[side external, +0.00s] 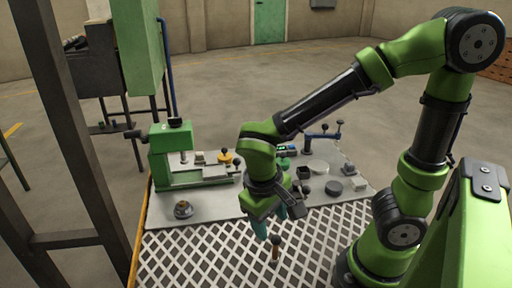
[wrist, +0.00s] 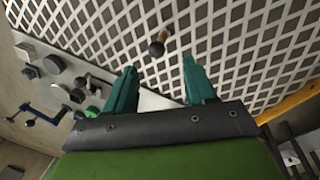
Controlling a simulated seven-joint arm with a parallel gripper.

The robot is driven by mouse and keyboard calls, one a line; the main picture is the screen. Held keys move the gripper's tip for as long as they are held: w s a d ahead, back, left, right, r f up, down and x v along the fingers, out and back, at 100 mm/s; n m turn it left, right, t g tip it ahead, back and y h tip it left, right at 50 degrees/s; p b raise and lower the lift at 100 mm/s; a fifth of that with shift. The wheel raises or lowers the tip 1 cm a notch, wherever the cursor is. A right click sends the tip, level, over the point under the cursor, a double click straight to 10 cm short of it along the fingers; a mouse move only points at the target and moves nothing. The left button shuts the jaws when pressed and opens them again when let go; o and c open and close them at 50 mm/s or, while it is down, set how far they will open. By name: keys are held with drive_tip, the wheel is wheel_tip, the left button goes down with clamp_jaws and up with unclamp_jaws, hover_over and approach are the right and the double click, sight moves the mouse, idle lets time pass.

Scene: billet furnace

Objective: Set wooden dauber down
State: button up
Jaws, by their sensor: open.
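The wooden dauber (side external: 275,250) has a brown wooden handle and a dark round knob on top. It stands roughly upright on the white lattice grating (side external: 205,250) at the front of the table. In the wrist view the dauber (wrist: 160,43) shows just beyond the fingertips, in line with the gap between them. My gripper (side external: 281,227) has two teal fingers and points down beside the dauber. In the wrist view my gripper (wrist: 159,66) is open, with nothing between its fingers.
A green machine (side external: 175,155) stands at the back left of the grey plate (side external: 222,207). A small dark round fitting (side external: 183,209) sits at front left. Several knobs and blocks, and a blue lever (side external: 322,135), lie behind my gripper. The grating around the dauber is clear.

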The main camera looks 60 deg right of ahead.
sight(275, 237)
drive_tip(key=f, duration=0.2)
drive_tip(key=d+f, duration=0.1)
drive_tip(key=f, duration=0.2)
drive_tip(key=d+f, duration=0.1)
drive_tip(key=f, duration=0.2)
drive_tip(key=shift+s, duration=0.25)
drive_tip(key=shift+r, duration=0.1)
clamp_jaws()
